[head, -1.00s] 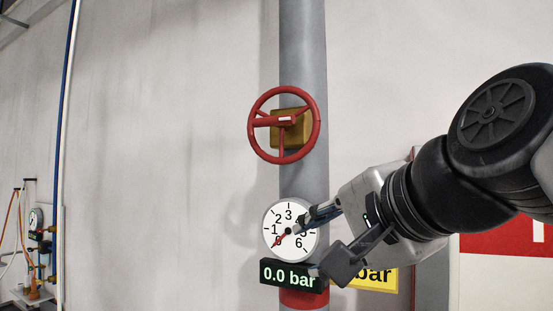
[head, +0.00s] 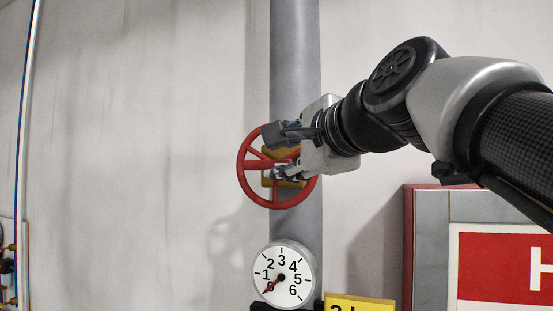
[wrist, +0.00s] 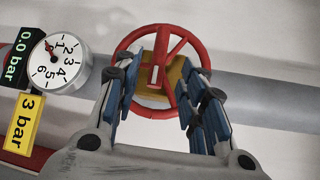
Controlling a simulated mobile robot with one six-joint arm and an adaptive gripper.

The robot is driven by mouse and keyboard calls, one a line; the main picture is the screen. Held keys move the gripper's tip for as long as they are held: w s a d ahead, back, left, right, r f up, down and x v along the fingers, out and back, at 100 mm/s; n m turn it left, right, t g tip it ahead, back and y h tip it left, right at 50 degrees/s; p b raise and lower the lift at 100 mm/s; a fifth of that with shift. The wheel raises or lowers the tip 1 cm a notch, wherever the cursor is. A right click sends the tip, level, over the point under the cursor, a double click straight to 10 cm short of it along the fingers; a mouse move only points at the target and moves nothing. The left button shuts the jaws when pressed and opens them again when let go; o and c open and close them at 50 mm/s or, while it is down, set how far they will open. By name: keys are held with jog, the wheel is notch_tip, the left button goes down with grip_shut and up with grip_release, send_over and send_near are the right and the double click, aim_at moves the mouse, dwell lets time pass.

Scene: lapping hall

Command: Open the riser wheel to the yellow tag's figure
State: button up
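The red riser wheel (head: 243,176) is mounted on a brass-coloured valve body (head: 268,182) on the grey vertical pipe (head: 295,45). My gripper (head: 275,153) is in front of the wheel, covering part of it in the head view. In the wrist view my gripper (wrist: 160,88) is open, its blue-padded fingers on either side of the wheel's hub and red crossbar (wrist: 160,62). I cannot tell whether they touch the wheel. The yellow tag (wrist: 22,123) reads "3 bar"; it is cut off in the head view (head: 360,304). The round gauge's (head: 284,275) needle points at 0.
The black display (wrist: 15,58) reads 0.0 bar. A red-framed cabinet (head: 428,240) with a red and white sign stands at the right, below my arm. The wall left of the pipe is clear. Thin pipes (head: 30,90) run up the far left.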

aim_at(265, 164)
jog(key=p+x, duration=0.1)
jog(key=x, duration=0.7)
jog(key=shift+w+p, duration=0.25)
jog(key=shift+p, duration=0.1)
jog(key=shift+c, duration=0.6)
grip_shut()
